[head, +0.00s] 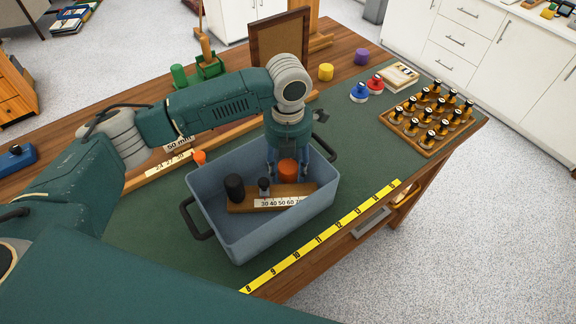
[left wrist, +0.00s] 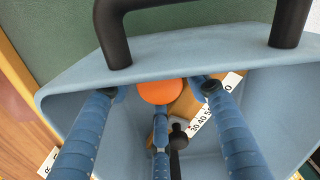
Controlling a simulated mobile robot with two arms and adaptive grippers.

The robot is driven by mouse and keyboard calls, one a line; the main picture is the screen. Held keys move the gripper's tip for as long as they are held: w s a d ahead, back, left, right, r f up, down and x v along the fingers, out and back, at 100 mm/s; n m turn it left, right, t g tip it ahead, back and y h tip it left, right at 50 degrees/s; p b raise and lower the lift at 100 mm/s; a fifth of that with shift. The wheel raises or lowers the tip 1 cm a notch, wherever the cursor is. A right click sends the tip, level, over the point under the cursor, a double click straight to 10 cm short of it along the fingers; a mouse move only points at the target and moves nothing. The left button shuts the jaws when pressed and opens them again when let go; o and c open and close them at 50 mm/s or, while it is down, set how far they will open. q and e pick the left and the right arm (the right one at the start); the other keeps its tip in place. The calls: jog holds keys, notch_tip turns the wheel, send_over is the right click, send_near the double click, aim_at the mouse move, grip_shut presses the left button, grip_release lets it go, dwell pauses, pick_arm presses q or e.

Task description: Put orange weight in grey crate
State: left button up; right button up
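The orange weight (head: 288,170) is a short round cylinder inside the blue-grey crate (head: 285,233), towards its right end. It also shows in the left wrist view (left wrist: 160,92), near the crate wall (left wrist: 200,52). My left gripper (head: 300,160) reaches down into the crate with its fingers around the weight. In the left wrist view the fingers (left wrist: 160,98) are spread, with gaps on both sides of the weight. The weight's underside is hidden. My right gripper is not in view.
The crate also holds a black cylinder (head: 234,187) and a wooden block with a number scale (head: 280,203). A wooden tray of knobbed weights (head: 428,125) stands right. A yellow tape (head: 325,235) runs along the front edge.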

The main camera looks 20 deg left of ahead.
aim_at(289, 166)
pick_arm(q)
notch_tip(289, 166, up, 12)
jog(key=b, duration=0.2)
jog(key=shift+r, duration=0.15)
dwell(0.5)
